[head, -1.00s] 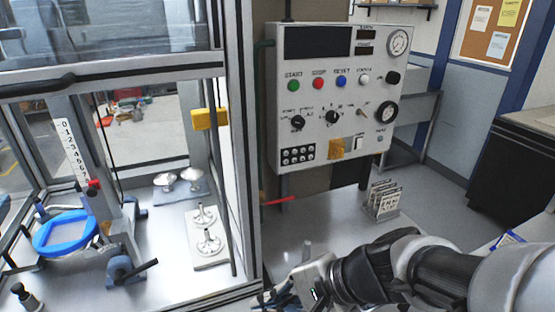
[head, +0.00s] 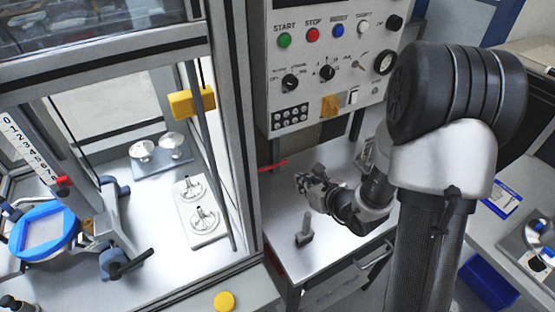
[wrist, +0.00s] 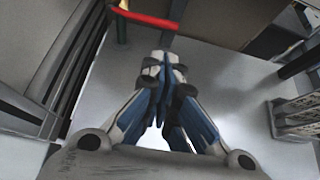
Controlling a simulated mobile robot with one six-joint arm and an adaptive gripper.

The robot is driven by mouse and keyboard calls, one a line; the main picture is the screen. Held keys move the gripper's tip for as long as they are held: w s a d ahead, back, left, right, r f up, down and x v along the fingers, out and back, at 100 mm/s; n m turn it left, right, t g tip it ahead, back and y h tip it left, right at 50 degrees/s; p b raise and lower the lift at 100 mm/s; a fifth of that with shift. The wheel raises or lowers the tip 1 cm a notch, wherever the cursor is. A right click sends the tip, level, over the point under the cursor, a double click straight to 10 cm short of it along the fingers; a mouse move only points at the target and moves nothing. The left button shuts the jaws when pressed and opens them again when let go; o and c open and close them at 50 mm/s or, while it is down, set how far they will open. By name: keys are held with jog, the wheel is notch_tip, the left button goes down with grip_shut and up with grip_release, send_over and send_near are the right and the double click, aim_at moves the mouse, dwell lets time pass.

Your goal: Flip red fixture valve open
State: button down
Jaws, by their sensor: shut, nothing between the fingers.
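The red valve lever (head: 273,165) lies about level beside the cabinet's right post, below the control panel. It shows as a red bar at the top of the wrist view (wrist: 145,19), next to a dark green pipe (wrist: 122,24). My gripper (head: 301,181) is to the right of the lever and a little lower in the head view. In the wrist view my gripper's fingers (wrist: 164,62) are together with nothing between them. Their tips point toward the lever and appear apart from it. The valve body is mostly hidden in the head view.
The control panel (head: 335,65) hangs above the lever. The cabinet post (head: 240,150) stands close on the left. A small upright grey part (head: 305,232) stands on the metal bench (head: 285,215) below my gripper. A rack (wrist: 295,118) stands at the right in the wrist view.

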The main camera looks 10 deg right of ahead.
aim_at(272, 166)
jog(key=b+x, duration=0.1)
jog(key=x, duration=0.9)
jog(key=shift+w+b, duration=0.2)
jog(key=shift+b, duration=0.1)
jog(key=shift+d, duration=0.15)
